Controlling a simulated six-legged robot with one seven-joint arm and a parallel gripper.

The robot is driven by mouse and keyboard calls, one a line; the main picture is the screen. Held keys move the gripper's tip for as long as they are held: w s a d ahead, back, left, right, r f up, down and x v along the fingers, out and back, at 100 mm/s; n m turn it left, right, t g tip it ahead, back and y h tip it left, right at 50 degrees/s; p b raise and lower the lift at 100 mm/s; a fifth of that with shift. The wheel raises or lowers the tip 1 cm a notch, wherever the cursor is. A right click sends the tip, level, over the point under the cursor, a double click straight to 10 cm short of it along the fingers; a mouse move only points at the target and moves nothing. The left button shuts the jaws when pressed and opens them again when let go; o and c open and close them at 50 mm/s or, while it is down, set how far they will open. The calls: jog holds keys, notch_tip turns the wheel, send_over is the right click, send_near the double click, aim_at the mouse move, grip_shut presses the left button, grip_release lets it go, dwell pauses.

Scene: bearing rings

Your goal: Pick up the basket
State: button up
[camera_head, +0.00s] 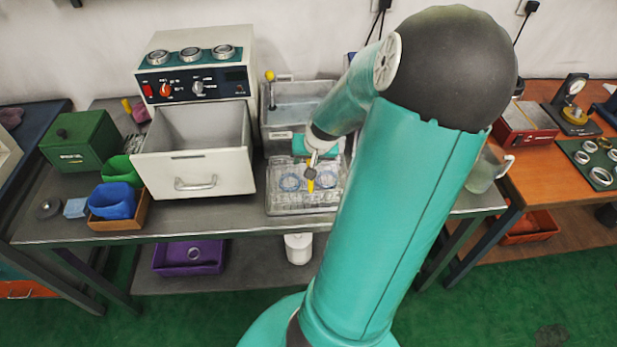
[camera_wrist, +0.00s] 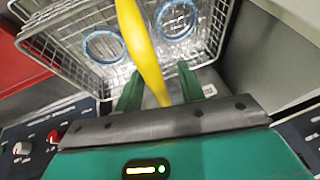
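The wire basket (camera_head: 300,200) sits at the front of the grey bench, right of the open drawer, with blue rings in it. It also shows in the wrist view (camera_wrist: 75,45), where its yellow handle (camera_wrist: 143,45) runs from the top edge down between my fingers. My gripper (camera_wrist: 158,82) is open, one green finger on each side of the handle. A gap shows on the right side; the left finger is close to the handle, and contact cannot be told. In the head view my gripper (camera_head: 311,172) is above the basket, partly hidden by my arm.
A machine with an open drawer (camera_head: 194,172) stands left of the basket. A grey tank (camera_head: 295,100) is behind it. A blue bin (camera_head: 112,201) and green box (camera_head: 80,140) are farther left. A clear jug (camera_head: 484,172) stands right, beyond my arm.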

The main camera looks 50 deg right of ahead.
jog(key=shift+w+f, duration=0.1)
jog(key=shift+f, duration=0.15)
jog(key=shift+c, duration=0.2)
grip_shut()
jog(key=shift+d+r, duration=0.1)
dwell(1.0)
